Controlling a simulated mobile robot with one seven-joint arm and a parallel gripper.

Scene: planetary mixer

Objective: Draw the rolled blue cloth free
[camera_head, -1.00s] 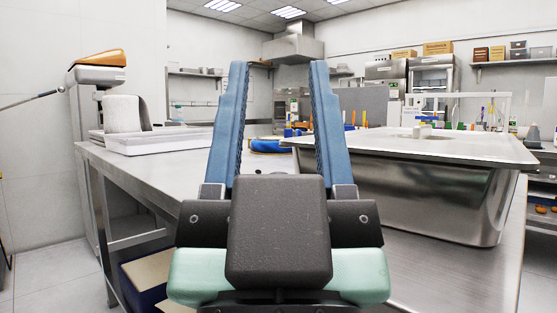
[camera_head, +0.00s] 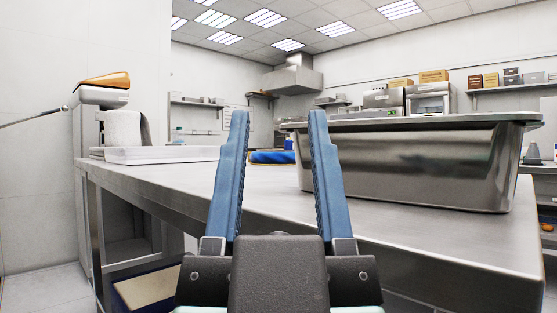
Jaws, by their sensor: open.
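My gripper (camera_head: 277,114) is open and empty, with its two blue fingers pointing away over the steel table (camera_head: 200,186). A blue thing with a yellow-orange lower edge (camera_head: 270,157) lies on the table beyond the fingers and shows partly between them. It may be the rolled blue cloth, but it is too small and too covered to tell. The right finger and the large steel pan (camera_head: 420,165) stand in front of part of the view there. The gripper is well short of the blue thing and apart from it.
The deep steel pan fills the table's right side, just right of my gripper. A white tray (camera_head: 165,153) and a whitish roll-shaped thing (camera_head: 122,128) stand at the left, by a grey machine with an orange top (camera_head: 103,82). The table's near middle is clear.

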